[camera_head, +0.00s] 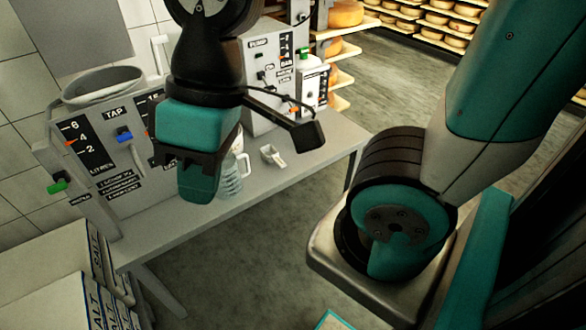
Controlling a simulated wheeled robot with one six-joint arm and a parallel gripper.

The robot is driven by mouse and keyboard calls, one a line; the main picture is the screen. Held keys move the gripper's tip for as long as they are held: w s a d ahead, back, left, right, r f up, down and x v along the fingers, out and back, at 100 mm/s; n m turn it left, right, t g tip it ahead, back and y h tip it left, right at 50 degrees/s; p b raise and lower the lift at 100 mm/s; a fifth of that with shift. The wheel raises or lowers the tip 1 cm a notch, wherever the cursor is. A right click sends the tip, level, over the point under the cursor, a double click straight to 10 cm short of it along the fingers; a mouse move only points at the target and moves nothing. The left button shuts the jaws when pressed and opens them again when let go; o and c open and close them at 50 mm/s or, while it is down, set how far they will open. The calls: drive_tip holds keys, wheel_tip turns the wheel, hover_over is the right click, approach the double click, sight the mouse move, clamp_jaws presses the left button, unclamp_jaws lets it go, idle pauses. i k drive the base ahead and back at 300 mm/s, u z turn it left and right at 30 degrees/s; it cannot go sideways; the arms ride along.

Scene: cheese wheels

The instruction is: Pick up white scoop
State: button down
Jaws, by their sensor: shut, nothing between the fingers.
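A small white scoop (272,155) lies on the grey table (222,212), near its right part. A clear measuring jug (231,177) stands on the table to the left of the scoop. My gripper (198,190) is teal and black and points down in front of the table, left of the scoop and apart from it in the picture. Its fingers are together and hold nothing. It hides part of the jug and of the machine behind. How far it is above the table I cannot tell.
A tap machine (118,150) with blue and green knobs stands at the table's left, and a pump box (268,75) at the back. Salt boxes (95,285) are at the lower left. Shelves of cheese wheels (440,20) stand behind.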

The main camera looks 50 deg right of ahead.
sight(269, 153)
drive_tip(key=z, duration=0.9)
drive_tip(key=i, duration=0.95)
drive_tip(key=z, duration=0.1)
